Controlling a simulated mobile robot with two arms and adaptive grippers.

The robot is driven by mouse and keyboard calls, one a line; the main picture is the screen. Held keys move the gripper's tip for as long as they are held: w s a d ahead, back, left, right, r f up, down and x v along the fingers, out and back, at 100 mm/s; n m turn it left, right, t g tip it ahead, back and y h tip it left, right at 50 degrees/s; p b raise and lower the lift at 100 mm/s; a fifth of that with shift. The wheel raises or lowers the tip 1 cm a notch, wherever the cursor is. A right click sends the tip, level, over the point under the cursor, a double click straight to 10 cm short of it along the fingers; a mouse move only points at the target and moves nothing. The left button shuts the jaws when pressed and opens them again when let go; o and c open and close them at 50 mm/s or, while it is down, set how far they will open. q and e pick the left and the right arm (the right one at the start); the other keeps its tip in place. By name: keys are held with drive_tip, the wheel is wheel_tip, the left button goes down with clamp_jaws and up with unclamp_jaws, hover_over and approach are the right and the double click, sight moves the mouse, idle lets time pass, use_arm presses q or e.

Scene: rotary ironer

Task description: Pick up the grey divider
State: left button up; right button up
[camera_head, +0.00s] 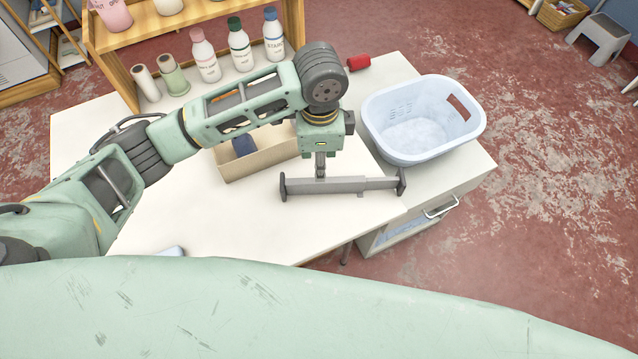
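The grey divider (350,186) is a long bar with a flat upright plate at each end. It lies across the picture over the white tabletop, near the front edge; I cannot tell whether it touches the table. My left gripper (320,172) points down at the bar, left of its middle, and its fingertips meet the bar's top. The fingers show as one narrow column, so whether they are shut on the bar is not clear. My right gripper is out of view.
A beige box (235,168) with something dark blue in it stands behind my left arm. A pale blue laundry basket (420,150) stands to the right, with a red object (358,63) behind. Several bottles (239,48) stand at the back. The front left tabletop is mostly clear.

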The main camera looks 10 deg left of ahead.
sight(319, 184)
use_arm(q)
wheel_tip(319, 184, down, 10)
drive_tip(key=shift+f, duration=0.25)
idle(0.3)
drive_tip(key=shift+c, duration=0.5)
clamp_jaws()
